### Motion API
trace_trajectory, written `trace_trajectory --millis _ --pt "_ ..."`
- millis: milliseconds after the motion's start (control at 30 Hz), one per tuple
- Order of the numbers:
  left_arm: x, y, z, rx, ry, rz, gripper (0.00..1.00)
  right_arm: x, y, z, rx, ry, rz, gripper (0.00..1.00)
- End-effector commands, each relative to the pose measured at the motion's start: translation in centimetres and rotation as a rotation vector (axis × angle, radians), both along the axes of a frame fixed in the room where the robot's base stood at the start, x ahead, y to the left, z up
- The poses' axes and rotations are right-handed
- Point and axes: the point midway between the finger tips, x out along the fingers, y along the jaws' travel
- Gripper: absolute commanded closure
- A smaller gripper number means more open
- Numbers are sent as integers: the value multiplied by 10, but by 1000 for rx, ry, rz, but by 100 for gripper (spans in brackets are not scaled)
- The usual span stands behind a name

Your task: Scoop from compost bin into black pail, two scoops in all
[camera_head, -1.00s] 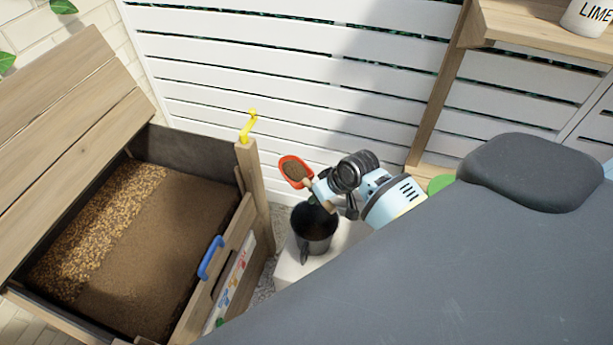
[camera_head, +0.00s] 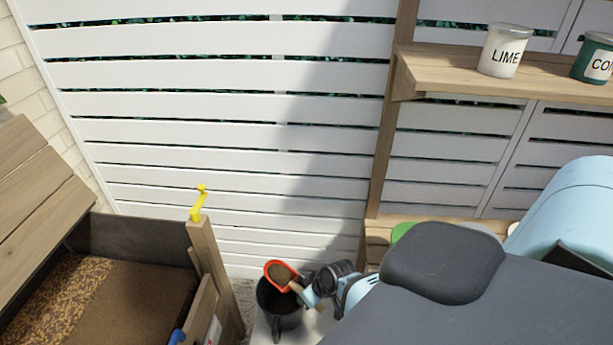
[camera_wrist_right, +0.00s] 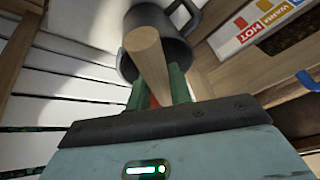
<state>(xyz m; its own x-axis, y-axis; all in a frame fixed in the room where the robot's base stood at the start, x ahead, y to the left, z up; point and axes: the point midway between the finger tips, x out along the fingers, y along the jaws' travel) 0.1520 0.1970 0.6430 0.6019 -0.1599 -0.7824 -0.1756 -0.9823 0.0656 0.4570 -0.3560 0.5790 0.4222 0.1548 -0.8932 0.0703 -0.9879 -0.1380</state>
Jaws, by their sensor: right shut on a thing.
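The right gripper (camera_head: 307,294) is shut on the wooden handle of a red-rimmed scoop (camera_head: 281,272). Brown material lies in the scoop, which is over the far part of the black pail (camera_head: 287,322). Whether the scoop touches the pail is unclear. In the right wrist view, the green fingers (camera_wrist_right: 158,92) hold the handle (camera_wrist_right: 147,55), with the pail (camera_wrist_right: 200,16) behind it. The compost bin (camera_head: 130,240) is open at lower left, with dark brown compost and a coarser, lighter strip inside. The left gripper is not in view.
A wooden post with a yellow latch (camera_head: 198,204) stands between bin and pail. The pail stands on a pale block (camera_head: 318,322). A white slatted fence (camera_head: 230,100) is behind. A shelf (camera_head: 450,72) at upper right holds a LIME jar (camera_head: 503,50) and a green jar (camera_head: 594,60).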

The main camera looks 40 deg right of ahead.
Motion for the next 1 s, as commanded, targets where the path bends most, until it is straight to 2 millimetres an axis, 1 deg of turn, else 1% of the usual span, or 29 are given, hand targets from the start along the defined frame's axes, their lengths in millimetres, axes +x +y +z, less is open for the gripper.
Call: trace_trajectory --millis 33,133,333,533,733,1000 --pt "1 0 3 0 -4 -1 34 3 2 3 -21 -3 1 100" --pt "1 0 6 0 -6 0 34 4 4 4 -78 2 4 100" --pt "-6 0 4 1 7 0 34 3 6 2 -197 21 6 100" --pt "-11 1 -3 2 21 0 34 3 9 -1 -315 39 9 100" --pt "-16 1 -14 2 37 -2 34 2 12 -4 -445 61 13 100" --pt "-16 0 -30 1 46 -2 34 2 17 -7 -623 89 19 100"
